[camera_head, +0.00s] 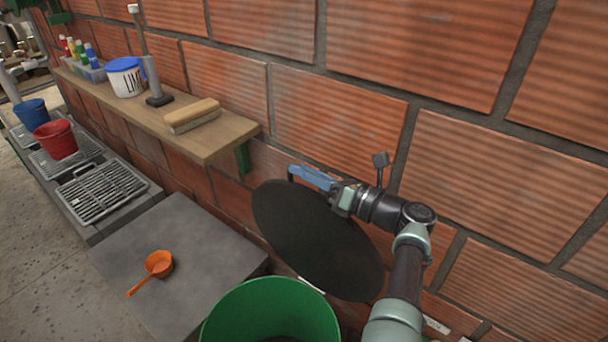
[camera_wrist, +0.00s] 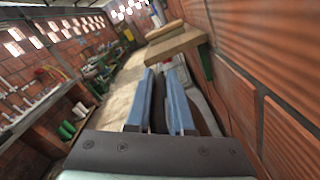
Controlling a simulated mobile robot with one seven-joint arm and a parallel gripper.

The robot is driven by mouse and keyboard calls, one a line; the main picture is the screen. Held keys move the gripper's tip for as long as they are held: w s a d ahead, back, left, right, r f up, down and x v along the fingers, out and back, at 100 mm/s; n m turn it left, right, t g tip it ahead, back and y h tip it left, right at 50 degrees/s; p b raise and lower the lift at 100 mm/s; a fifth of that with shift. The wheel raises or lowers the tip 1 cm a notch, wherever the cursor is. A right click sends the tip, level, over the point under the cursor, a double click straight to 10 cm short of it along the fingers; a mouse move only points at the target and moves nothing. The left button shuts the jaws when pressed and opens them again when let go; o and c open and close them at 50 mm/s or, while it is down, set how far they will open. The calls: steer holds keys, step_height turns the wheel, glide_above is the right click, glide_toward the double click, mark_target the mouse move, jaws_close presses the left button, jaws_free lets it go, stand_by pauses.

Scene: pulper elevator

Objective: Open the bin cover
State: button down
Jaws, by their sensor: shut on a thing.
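The bin cover (camera_head: 315,240) is a round black disc. In the head view it stands steeply tilted, clear of the green bin's mouth, between the bin and the brick wall. The green bin (camera_head: 275,300) is open at the bottom of the head view. My gripper (camera_head: 298,174), with blue fingers, is shut on the cover at its upper edge; the exact grip point is partly hidden by the fingers. In the wrist view the two blue fingers (camera_wrist: 160,76) point forward with a narrow dark strip between them.
A wooden shelf (camera_head: 225,130) with a brush (camera_head: 193,115), a white bucket (camera_head: 125,77) and bottles runs along the brick wall (camera_head: 400,60). An orange scoop (camera_head: 158,264) lies on a grey slab (camera_head: 205,235). A red bucket (camera_head: 56,139) and a blue bucket (camera_head: 31,113) stand at left.

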steer(key=shift+s+f, duration=0.1)
steer(key=shift+f, duration=0.4)
steer(key=c, duration=1)
jaws_free()
steer(key=shift+o, duration=0.8)
steer(key=shift+r, duration=0.15)
steer(key=shift+r, duration=0.1)
steer(key=p+v, duration=0.1)
steer(key=v, duration=1.1)
steer(key=shift+s+d, duration=0.25)
steer(key=shift+d, duration=0.1)
